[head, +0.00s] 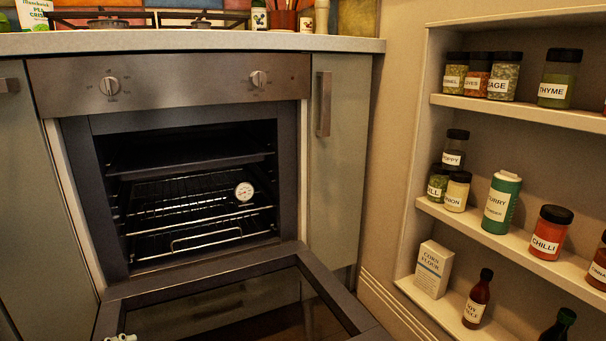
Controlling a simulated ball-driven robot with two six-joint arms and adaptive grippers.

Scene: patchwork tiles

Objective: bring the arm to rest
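Neither of my grippers can be made out in the head view. A small pale piece (121,338) shows at the bottom edge, by the left side of the lowered oven door (222,307). Too little of it shows to tell what it is. The oven (185,195) stands open, its door folded down toward me. Inside are wire racks (200,215), a dark tray (185,155) above them and a round white dial thermometer (244,191).
The lowered door takes up the room before the oven. A wall shelf (565,116) on the right holds spice jars, bottles and a corn flour box (433,269). A worktop (200,43) with a gas hob (110,20) runs above. A closed cupboard (337,160) stands right of the oven.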

